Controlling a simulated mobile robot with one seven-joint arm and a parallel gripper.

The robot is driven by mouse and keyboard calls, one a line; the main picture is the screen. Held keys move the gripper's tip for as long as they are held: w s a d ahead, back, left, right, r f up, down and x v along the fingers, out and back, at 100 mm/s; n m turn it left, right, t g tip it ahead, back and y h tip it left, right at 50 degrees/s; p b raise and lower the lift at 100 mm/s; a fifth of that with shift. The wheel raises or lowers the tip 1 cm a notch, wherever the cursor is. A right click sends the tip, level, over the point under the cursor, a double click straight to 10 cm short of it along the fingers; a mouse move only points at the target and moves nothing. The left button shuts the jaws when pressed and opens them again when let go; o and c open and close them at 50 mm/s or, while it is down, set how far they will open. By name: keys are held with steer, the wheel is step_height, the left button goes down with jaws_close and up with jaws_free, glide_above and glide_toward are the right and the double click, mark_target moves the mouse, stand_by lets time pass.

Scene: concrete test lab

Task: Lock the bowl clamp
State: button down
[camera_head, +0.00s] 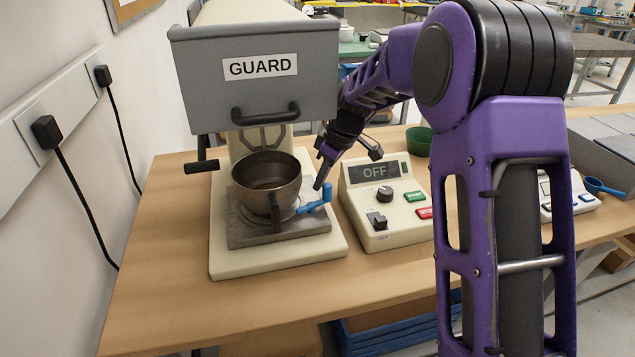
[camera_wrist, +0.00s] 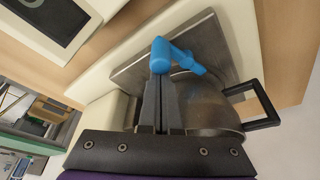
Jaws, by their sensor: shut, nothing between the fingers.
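The metal bowl (camera_head: 258,196) stands upright on the grey clamp plate (camera_head: 300,230) of the mixer, with a dark handle facing front. It also shows in the wrist view (camera_wrist: 208,104). The blue clamp lever (camera_head: 314,204) is at the bowl's right side, its end turned up. In the wrist view the blue lever (camera_wrist: 182,56) lies just beyond my fingertips. My gripper (camera_head: 319,186) is shut and empty, pointing down beside the lever. In the wrist view the gripper (camera_wrist: 159,82) overlaps the lever's knob; I cannot tell whether they touch.
The grey guard (camera_head: 258,95) is raised above the bowl. A control box (camera_head: 388,212) reading OFF stands right of the mixer base (camera_head: 225,258). The table front (camera_head: 190,300) is clear.

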mark_target(331, 191)
steer(key=m, duration=0.2)
steer(key=s+d+m+t+b, duration=0.1)
steer(key=m, duration=0.1)
steer(key=shift+s+h, duration=0.1)
steer(key=shift+h, duration=0.3)
steer(key=shift+s+d, duration=0.15)
steer(key=shift+s, duration=0.1)
steer(key=shift+d, duration=0.15)
steer(key=shift+s+d+b, duration=0.1)
steer(key=shift+d+b, duration=0.2)
steer(key=shift+d, duration=0.35)
steer(key=shift+d, duration=0.1)
